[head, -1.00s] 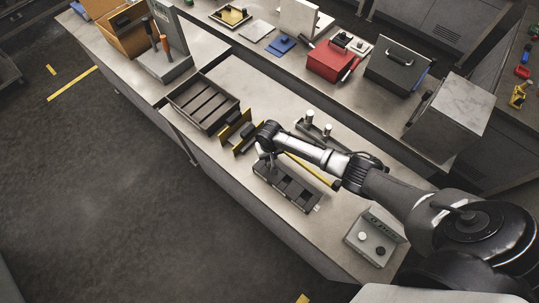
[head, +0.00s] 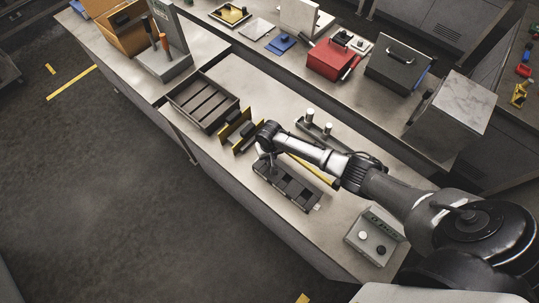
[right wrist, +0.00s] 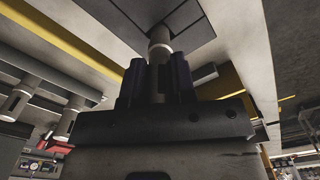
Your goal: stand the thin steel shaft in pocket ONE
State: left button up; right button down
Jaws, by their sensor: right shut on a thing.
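The dark pocket block (head: 300,194) lies on the bench in the head view, with several pockets in a row. My right gripper (right wrist: 160,80) is at the block's left end in the head view. In the right wrist view it is shut on the steel shaft (right wrist: 160,42), a pale cylinder with a lighter band. The shaft's far end meets the dark face of the pocket block (right wrist: 125,25). I cannot tell whether it is inside a pocket or only touching, nor which pocket is ONE. My arm hides the shaft in the head view. My left gripper is not in view.
A stand with white-topped cylinders (head: 310,116) is behind my arm. A yellow bracket (head: 237,132) and a slatted dark tray (head: 203,101) lie to the left. A grey button box (head: 376,236) is at the right. A yellow strip (head: 312,171) runs behind the block.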

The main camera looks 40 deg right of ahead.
jog(key=shift+f, duration=0.3)
jog(key=shift+f+b, duration=0.45)
dwell(0.7)
jog(key=c, duration=0.9)
grip_release()
jog(key=shift+o, duration=0.2)
notch_tip(320, 180, up, 13)
jog(key=shift+f, duration=0.15)
jog(key=shift+r, duration=0.6)
